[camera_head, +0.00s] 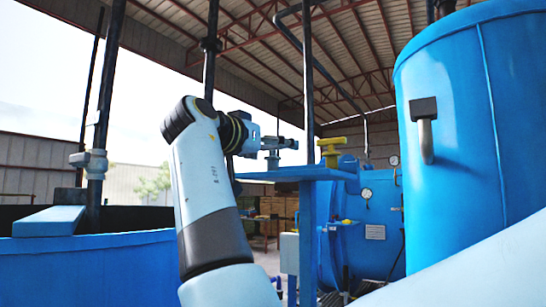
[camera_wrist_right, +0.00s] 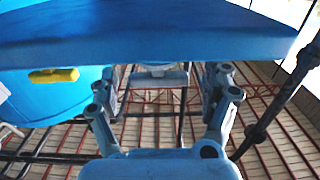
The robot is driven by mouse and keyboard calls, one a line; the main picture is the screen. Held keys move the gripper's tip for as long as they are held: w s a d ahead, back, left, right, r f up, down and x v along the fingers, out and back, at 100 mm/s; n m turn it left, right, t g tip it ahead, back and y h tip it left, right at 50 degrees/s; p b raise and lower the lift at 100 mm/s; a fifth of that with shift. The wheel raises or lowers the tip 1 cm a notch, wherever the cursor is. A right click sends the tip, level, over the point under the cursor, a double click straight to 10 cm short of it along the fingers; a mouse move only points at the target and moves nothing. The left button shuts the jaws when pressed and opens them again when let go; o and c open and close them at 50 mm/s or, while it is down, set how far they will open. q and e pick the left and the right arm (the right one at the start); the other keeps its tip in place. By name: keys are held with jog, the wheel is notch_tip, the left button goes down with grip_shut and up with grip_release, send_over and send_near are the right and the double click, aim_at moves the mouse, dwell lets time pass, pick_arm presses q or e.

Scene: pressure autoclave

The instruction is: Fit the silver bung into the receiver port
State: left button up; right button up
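My right gripper (camera_head: 282,143) is above the left end of a blue shelf (camera_head: 300,172) in the head view. In the right wrist view its fingers (camera_wrist_right: 162,92) are spread apart. A small silver piece with a crossbar (camera_wrist_right: 158,80), seemingly the silver bung, lies between them at the shelf, with gaps on both sides. In the head view a silver piece (camera_head: 272,161) stands upright on the shelf just below the gripper. I cannot make out the receiver port or whether the bung sits in it. My left gripper is not in view.
A large blue tank (camera_head: 470,130) rises at right. An open blue vat (camera_head: 95,265) is at left. Dark vertical pipes (camera_head: 308,80) stand nearby.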

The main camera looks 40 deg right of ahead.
jog(key=shift+w+d+f, duration=0.1)
jog(key=shift+d, duration=0.2)
jog(key=c, duration=0.4)
jog(key=shift+d, duration=0.15)
jog(key=shift+c, duration=3.6)
jog(key=shift+a, duration=0.2)
jog(key=shift+c, duration=0.2)
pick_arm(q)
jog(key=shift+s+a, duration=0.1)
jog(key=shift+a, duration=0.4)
pick_arm(e)
jog(key=shift+d, duration=0.15)
